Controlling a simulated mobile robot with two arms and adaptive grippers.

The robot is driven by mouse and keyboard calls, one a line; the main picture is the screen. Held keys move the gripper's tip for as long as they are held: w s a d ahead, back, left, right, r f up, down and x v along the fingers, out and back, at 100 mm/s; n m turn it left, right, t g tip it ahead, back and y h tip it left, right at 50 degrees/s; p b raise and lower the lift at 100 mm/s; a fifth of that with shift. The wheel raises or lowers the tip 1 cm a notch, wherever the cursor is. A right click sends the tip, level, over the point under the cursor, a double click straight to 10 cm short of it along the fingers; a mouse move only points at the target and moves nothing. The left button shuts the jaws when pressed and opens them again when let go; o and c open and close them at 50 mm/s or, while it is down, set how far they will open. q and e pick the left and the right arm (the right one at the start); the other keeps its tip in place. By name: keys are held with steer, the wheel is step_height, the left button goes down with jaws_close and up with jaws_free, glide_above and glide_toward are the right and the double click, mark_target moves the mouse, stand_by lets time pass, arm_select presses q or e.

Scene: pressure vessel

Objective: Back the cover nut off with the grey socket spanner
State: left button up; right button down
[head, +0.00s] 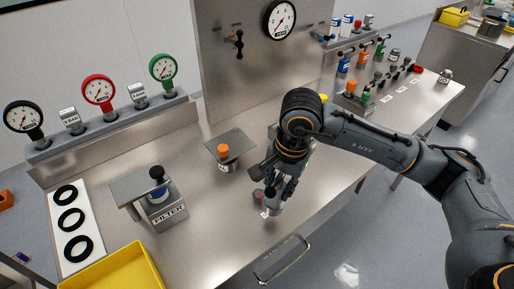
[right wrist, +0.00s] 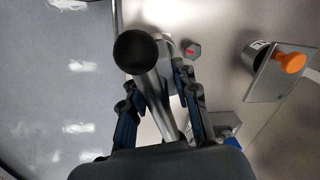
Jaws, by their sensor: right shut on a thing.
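My right gripper (head: 277,190) is shut on the grey socket spanner, low over the bench near its front edge. In the right wrist view the spanner's grey bar (right wrist: 160,98) runs between the blue-padded fingers (right wrist: 158,112) to a black ball end. A grey cylindrical part shows behind the ball; in the head view it appears as a short grey cylinder (head: 273,208) below the gripper. A small grey hexagonal piece with a red mark (right wrist: 193,49) is beside it; I cannot tell whether it is the cover nut. The spanner's contact is hidden. My left gripper is out of view.
A plate with an orange knob (head: 223,150) stands left of the gripper. The filter block (head: 170,215), yellow tray (head: 110,270) and black rings (head: 70,218) are farther left. Gauges line the back. Bare bench lies between the filter and gripper.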

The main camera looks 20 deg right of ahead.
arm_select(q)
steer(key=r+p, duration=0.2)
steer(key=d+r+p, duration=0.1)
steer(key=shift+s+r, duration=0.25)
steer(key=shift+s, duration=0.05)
arm_select(e)
steer(key=w+a+r+m, duration=0.2)
steer(key=w+r+m, duration=0.2)
steer(key=m, duration=0.9)
steer(key=w, duration=0.3)
steer(key=shift+g+h, duration=0.4)
steer(key=shift+r, duration=0.1)
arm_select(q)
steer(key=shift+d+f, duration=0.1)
arm_select(e)
steer(key=shift+a, duration=0.1)
arm_select(q)
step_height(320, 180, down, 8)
steer(key=b, duration=0.8)
arm_select(e)
glide_above(260, 193)
steer(key=shift+f, duration=4.05)
arm_select(q)
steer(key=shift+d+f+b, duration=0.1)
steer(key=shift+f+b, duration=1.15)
steer(key=shift+b, duration=0.15)
arm_select(e)
steer(key=shift+n, duration=1)
